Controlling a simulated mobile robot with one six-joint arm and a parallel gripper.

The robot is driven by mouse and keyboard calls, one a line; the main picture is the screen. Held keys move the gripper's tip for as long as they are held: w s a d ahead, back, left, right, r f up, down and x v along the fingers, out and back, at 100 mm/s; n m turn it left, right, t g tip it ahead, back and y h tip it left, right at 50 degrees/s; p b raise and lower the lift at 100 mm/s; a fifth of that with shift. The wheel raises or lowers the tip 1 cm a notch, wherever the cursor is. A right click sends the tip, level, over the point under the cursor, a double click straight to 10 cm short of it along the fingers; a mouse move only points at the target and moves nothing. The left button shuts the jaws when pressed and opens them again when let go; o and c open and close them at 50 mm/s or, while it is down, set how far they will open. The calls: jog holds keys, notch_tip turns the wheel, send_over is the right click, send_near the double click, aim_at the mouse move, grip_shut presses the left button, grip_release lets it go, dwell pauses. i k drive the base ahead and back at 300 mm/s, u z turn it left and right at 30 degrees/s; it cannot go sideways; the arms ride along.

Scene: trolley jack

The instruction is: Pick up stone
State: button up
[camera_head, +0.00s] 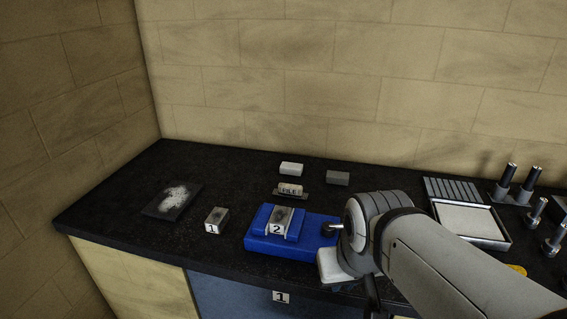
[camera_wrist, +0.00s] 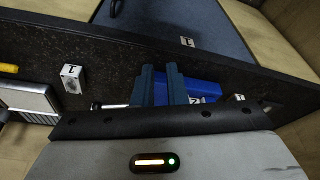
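No stone is labelled. A white block (camera_head: 291,168) and a grey block (camera_head: 337,177) lie towards the back of the black bench in the camera_head view; I cannot tell which one is the stone. Neither shows in the camera_wrist view. My gripper (camera_wrist: 161,72) shows two dark fingers with a gap between them and nothing visibly held. It is over the front of the bench near the blue vise (camera_wrist: 203,90), well in front of both blocks.
The blue vise (camera_head: 268,246) holds a block marked 2 (camera_head: 280,220). A tray (camera_head: 508,244) and upright metal tools (camera_head: 508,180) stand right. Another marked block (camera_wrist: 72,77) shows.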

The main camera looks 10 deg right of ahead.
aim_at(286, 168)
jog(key=z, duration=2.8)
jog(key=k, duration=1.35)
jog(key=u, duration=2.05)
jog(key=i, duration=1)
jog(key=u, duration=0.05)
